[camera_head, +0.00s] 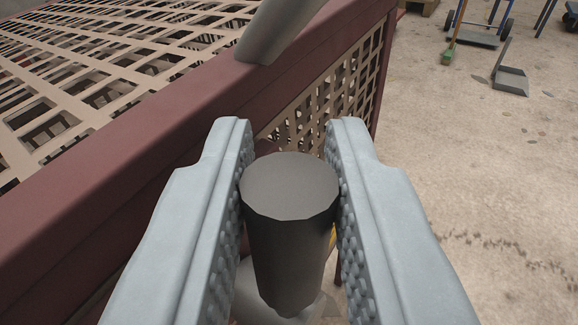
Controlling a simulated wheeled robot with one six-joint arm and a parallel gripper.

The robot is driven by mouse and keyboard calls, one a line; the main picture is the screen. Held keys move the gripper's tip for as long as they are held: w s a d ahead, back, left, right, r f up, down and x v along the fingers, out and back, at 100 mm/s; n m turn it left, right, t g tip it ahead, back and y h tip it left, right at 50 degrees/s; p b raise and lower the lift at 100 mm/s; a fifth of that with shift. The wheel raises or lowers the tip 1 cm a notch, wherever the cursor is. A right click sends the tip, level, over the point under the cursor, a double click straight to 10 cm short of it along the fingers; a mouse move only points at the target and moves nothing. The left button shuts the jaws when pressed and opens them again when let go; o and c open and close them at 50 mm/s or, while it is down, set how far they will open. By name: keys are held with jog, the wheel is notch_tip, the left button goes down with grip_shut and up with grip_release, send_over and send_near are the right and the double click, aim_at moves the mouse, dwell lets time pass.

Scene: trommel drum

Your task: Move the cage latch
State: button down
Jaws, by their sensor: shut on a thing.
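The cage latch shows a dark grey, round-ended handle (290,225) between my fingers, close to the camera. My gripper (290,150) is shut on this handle, with a studded pad on each side of it. Below the handle is a lighter grey part (285,305), mostly hidden by the handle and fingers. The cage (150,150) has a dark red frame with beige perforated panels on its top and side. A grey bar (285,25) reaches over the frame's top edge beyond my gripper.
Bare concrete floor (480,180) lies open on the right. A dustpan (510,80), a green-ended broom (448,55) and a wheeled cart (480,30) stand at the upper right. The red frame runs close along my gripper's left side.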

jog(key=shift+w+d+f+m+g+y, duration=0.15)
jog(key=shift+w+d+m+g, duration=0.15)
jog(key=shift+g, duration=0.25)
jog(key=shift+w+d+f+m+g+y, duration=0.2)
jog(key=shift+w+m+g, duration=0.15)
jog(key=shift+g, duration=0.2)
jog(key=c, duration=1.6)
grip_release()
jog(key=shift+r, duration=0.1)
jog(key=v, duration=1.7)
jog(key=shift+s, duration=0.15)
jog(key=shift+a, duration=0.1)
jog(key=shift+c, duration=0.4)
